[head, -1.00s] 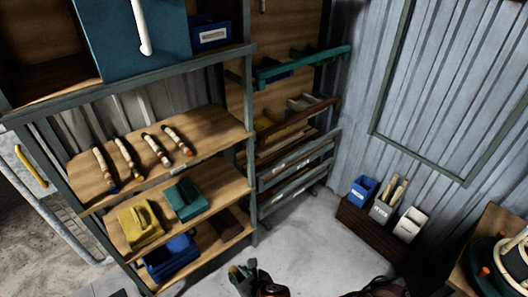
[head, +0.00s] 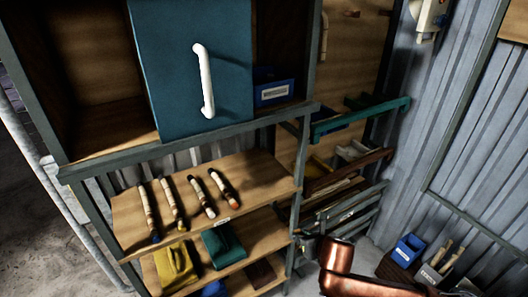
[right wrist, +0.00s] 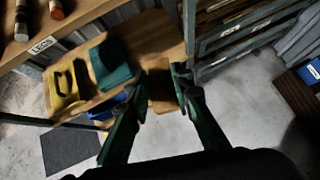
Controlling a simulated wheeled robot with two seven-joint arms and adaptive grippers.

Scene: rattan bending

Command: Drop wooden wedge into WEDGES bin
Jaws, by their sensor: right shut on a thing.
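My right gripper (head: 308,246) is in front of the shelf's lower right post, at the end of my copper arm. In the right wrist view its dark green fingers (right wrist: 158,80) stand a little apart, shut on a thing. I take this for the wooden wedge, but it is hardly visible: the dark brown patch between the fingertips blends with a brown piece on the lower shelf behind. I cannot read which is WEDGES. My left gripper is out of view.
The shelf unit holds several rods, a yellow block (head: 175,265) and a teal block (head: 222,247). A teal door (head: 178,60) with a white handle and a labelled blue box (head: 276,93) are above. A rack with slanted rails (head: 360,125) stands at the back. Some concrete floor is clear.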

